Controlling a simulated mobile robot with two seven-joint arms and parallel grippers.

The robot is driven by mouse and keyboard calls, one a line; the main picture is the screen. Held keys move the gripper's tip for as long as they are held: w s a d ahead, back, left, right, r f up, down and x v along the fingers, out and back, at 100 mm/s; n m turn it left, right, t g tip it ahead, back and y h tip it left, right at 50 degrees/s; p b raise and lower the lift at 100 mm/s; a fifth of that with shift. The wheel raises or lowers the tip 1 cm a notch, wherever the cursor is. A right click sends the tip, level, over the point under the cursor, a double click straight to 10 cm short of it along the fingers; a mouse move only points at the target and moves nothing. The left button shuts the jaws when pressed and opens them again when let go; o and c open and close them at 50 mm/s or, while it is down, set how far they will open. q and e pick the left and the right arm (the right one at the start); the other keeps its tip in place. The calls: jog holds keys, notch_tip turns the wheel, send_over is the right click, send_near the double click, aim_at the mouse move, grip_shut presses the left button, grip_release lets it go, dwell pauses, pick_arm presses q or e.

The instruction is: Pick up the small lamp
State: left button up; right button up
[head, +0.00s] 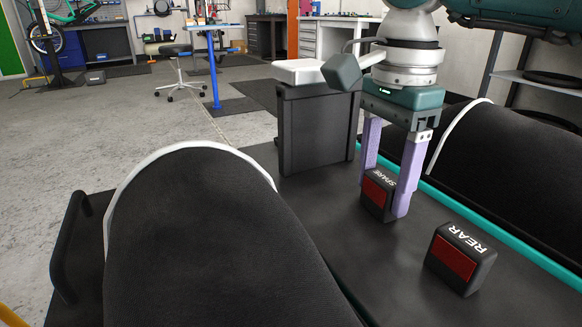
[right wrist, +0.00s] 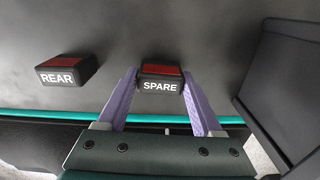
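Two small black lamps with red lenses stand on a dark flat cargo bed. One lamp, marked SPARE (head: 376,198), is between the two lilac fingers of my right gripper (head: 386,196). The right wrist view shows the SPARE lamp (right wrist: 160,85) between the fingertips (right wrist: 160,78), with hardly any gap at its sides; whether the fingers press on it I cannot tell. It appears to rest on the bed. The other lamp, marked REAR (head: 460,258), stands apart, nearer the camera; it also shows in the right wrist view (right wrist: 67,72). My left gripper is not in view.
A tall black box with a pale lid (head: 318,130) stands close behind the SPARE lamp. A large dark rounded cover with a white edge (head: 210,240) fills the front left. A teal rail (head: 490,228) runs along the bed's right side, with another dark cover beyond.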

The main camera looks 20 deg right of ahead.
jog(key=c, duration=0.9)
jog(key=shift+r, duration=0.1)
